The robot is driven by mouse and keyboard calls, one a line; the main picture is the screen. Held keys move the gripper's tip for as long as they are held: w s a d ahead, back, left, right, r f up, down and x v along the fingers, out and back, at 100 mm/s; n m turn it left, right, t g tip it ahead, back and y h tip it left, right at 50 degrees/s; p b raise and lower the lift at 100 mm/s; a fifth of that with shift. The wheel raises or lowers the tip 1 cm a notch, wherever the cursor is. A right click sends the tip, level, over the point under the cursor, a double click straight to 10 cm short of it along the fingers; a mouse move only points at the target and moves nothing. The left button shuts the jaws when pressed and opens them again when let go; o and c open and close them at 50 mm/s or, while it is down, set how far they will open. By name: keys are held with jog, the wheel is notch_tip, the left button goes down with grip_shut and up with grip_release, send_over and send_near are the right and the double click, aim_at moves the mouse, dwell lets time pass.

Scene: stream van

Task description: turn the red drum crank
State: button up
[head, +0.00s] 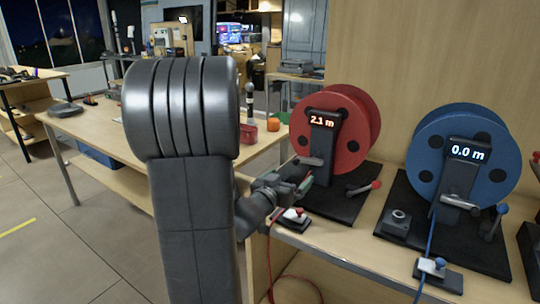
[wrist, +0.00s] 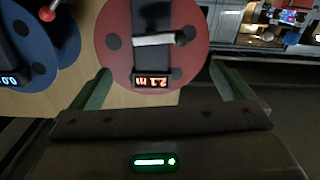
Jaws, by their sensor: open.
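The red drum (head: 354,112) stands on a dark base on the right-hand bench, its display (head: 322,121) reading 2.1 m. A grey bar, which looks like its crank (head: 312,161), sits low on the upright below the display. The wrist view shows the drum (wrist: 112,45) upside down, with the pale crank bar (wrist: 153,40) lying across the upright. My gripper (head: 305,184) is in front of the drum's lower left, close to the crank. In the wrist view my gripper (wrist: 160,72) is open, with nothing between its fingers. The crank appears ahead of them, apparently untouched.
A lever with a red knob (head: 375,185) stands right of the crank. A blue drum (head: 432,160) reading 0.0 m stands further right. A wooden table (head: 110,135) is at left.

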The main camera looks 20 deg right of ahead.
aim_at(308, 160)
jog(key=x, duration=1.4)
jog(key=shift+s+d+r, duration=0.1)
jog(key=shift+s, duration=0.05)
jog(key=c, duration=0.8)
